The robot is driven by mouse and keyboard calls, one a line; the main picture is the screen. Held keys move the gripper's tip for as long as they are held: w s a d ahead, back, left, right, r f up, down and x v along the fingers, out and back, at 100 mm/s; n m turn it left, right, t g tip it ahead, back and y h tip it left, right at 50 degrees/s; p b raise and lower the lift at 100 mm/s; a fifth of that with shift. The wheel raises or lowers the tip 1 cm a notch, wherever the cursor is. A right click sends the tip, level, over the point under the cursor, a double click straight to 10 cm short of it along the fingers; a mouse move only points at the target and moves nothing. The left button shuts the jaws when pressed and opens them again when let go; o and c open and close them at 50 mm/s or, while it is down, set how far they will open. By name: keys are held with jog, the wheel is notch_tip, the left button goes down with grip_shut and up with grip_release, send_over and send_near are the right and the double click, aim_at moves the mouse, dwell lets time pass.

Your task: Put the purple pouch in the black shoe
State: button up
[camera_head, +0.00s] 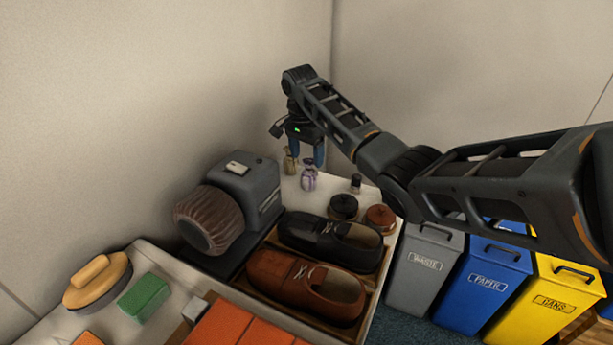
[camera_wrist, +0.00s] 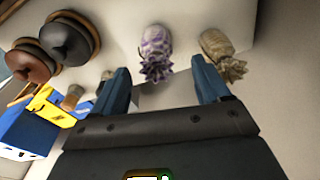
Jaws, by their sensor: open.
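The purple pouch (camera_head: 309,179) is a small pale purple bag on the far end of the white counter. In the wrist view the purple pouch (camera_wrist: 155,48) lies ahead of the gap between my fingers. My gripper (camera_head: 307,158) points down above that end of the counter, open and empty. In the wrist view my gripper (camera_wrist: 161,82) shows two blue fingers spread apart, and contact with the pouch is not visible. The black shoe (camera_head: 318,240) lies in a tray, its opening facing up at the right end.
A beige pouch (camera_head: 289,162) sits left of the purple one. A brown shoe (camera_head: 295,278) lies in front of the black shoe. Two round tins (camera_head: 343,206) and a small dark bottle (camera_head: 356,184) stand at right. A shoe-polishing machine (camera_head: 235,195) stands left. Bins (camera_head: 427,265) stand beyond the counter.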

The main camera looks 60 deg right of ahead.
aim_at(309, 161)
jog(key=f, duration=0.5)
jog(key=shift+s+d, duration=0.25)
jog(key=shift+d, duration=0.15)
jog(key=c, duration=1.2)
jog(key=shift+r, duration=0.1)
jog(key=shift+r, duration=0.1)
